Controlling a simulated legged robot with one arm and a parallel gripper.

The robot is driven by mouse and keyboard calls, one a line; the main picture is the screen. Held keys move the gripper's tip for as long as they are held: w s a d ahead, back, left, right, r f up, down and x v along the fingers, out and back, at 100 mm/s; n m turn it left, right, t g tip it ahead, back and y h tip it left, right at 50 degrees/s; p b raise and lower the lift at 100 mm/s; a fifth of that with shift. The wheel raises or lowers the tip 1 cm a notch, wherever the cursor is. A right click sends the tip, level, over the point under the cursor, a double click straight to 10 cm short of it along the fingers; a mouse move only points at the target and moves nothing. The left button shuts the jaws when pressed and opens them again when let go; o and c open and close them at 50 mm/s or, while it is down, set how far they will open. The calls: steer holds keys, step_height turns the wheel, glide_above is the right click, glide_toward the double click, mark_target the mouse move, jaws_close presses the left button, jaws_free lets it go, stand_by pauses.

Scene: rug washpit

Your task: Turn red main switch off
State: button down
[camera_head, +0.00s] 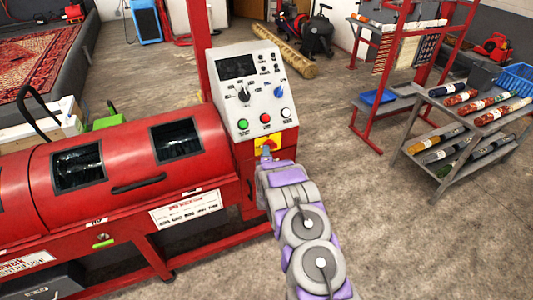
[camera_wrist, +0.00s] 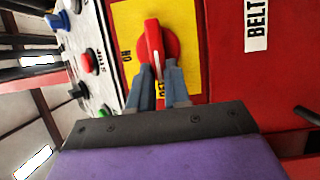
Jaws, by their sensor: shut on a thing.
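The red main switch (camera_wrist: 153,40) is a red rotary knob on a yellow plate (camera_wrist: 190,75), seen in the wrist view with "ON" lettering to its left. My gripper (camera_wrist: 165,75) is at the knob, with its two grey-blue fingers shut on the handle. In the head view the yellow plate (camera_head: 266,142) shows below the control panel, and my gripper (camera_head: 266,154) reaches up to it. The fingers hide part of the knob and plate, including some lettering. In the head view my arm and gripper hide much of the switch.
The white control panel (camera_head: 254,90) has a green button (camera_head: 243,124), a red button (camera_head: 265,118), a white button and knobs, close to the switch. The red machine (camera_head: 120,170) lies left. A grey rack (camera_head: 465,110) with rolled rugs stands right. Floor between is clear.

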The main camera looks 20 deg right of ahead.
steer(key=shift+a+f, duration=0.15)
steer(key=shift+f, duration=0.15)
steer(key=c, duration=1.3)
jaws_free()
steer(key=shift+o, duration=1.1)
steer(key=shift+r, duration=0.15)
steer(key=p+v, duration=0.3)
steer(key=v, duration=1.4)
steer(key=shift+s, duration=0.25)
steer(key=shift+r, duration=0.15)
